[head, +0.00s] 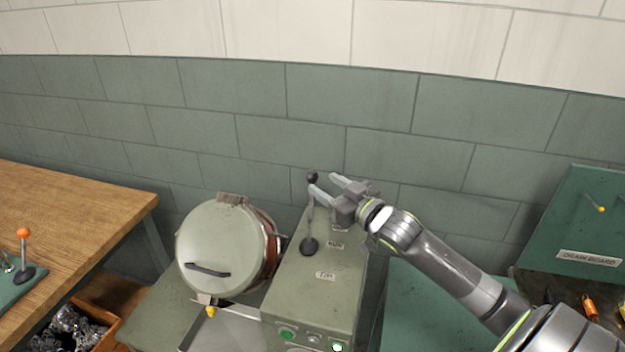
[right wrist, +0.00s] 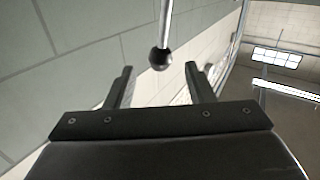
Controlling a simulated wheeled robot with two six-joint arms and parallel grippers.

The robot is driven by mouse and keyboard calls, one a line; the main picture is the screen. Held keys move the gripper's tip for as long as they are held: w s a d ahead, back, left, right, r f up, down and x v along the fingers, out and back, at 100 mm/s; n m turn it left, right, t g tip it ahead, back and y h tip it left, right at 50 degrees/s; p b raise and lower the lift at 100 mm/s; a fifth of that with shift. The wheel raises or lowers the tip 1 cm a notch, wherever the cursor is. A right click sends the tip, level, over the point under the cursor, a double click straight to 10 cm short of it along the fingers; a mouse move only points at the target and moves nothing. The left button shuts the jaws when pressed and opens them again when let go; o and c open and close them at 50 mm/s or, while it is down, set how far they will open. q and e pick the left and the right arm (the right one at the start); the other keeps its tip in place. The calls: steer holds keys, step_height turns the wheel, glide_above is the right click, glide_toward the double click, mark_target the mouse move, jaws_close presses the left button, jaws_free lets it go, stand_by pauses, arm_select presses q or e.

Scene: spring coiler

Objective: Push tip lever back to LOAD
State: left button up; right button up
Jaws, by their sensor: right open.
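The tip lever (head: 310,215) is a thin metal rod with a black ball knob, rising nearly upright from a black boot on top of the green machine cabinet (head: 312,292). Small labels lie beside it; the nearest seems to read TIP, the others are too small to read surely. My right gripper (head: 323,184) is open at knob height, its fingers pointing left at the upper lever. In the right wrist view the knob (right wrist: 159,58) appears between the open fingertips (right wrist: 158,68), slightly beyond them; contact cannot be told. My left gripper is not in view.
A round lidded drum (head: 215,250) stands left of the cabinet, above a metal tray (head: 225,332). A wooden table (head: 75,215) with an orange-knobbed lever (head: 24,245) is at far left. A green board (head: 580,215) stands at right. The tiled wall is behind.

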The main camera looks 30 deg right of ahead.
mark_target(317, 179)
steer(key=w, duration=0.5)
steer(key=shift+w+a, duration=0.35)
steer(key=shift+a, duration=0.05)
jaws_close()
